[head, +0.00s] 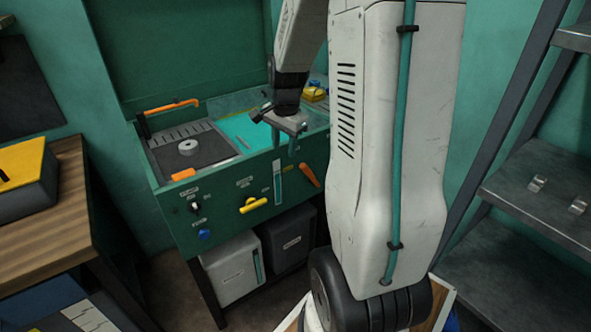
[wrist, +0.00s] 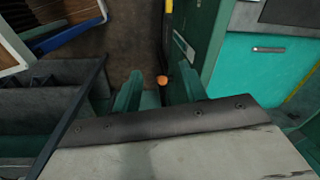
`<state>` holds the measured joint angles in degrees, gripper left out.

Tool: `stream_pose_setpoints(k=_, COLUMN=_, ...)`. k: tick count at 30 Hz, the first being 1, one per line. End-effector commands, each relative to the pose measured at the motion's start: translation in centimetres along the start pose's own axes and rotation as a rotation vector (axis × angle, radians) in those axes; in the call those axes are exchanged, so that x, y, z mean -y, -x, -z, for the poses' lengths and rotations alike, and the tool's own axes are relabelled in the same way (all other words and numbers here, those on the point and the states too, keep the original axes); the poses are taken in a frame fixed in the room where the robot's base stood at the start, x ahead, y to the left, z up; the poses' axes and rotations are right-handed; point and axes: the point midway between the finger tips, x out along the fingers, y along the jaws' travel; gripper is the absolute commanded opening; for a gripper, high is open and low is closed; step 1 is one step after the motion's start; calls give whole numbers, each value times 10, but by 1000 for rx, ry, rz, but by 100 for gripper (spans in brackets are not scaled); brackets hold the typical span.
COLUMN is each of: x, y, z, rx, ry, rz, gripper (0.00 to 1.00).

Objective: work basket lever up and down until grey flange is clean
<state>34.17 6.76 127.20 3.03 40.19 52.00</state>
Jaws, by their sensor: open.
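The grey flange (head: 188,147) lies on the dark grate at the left of the green wash cabinet (head: 225,205). Its cleanness is too small to tell. An orange lever (head: 309,173) slants on the cabinet's front at the right. A long orange handle (head: 172,105) stands behind the grate and a short orange grip (head: 183,175) is at its front. My gripper (head: 292,150) is open and empty, above the cabinet's front edge near the right lever. In the wrist view an orange tip (wrist: 162,80) shows between the spread fingers, apparently beyond them.
Teal liquid (head: 248,130) fills the basin beside the grate. A yellow handle (head: 253,204) and blue knob (head: 203,234) stick out of the front panel. Bins (head: 232,268) stand below. A wooden bench (head: 45,215) is at left, metal shelves (head: 535,190) at right.

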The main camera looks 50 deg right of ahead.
Motion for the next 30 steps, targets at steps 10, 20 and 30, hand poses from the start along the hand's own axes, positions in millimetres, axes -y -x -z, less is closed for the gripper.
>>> stream_pose_setpoints(k=10, x=-15, y=-82, z=87, rx=-12, ry=-414, rz=-7, gripper=42)
stream_pose_setpoints(k=20, x=-17, y=-128, z=90, rx=-10, ry=-434, rz=-10, gripper=42)
stream_pose_setpoints(k=30, x=-16, y=-161, z=91, rx=-13, ry=-432, rz=-6, gripper=42)
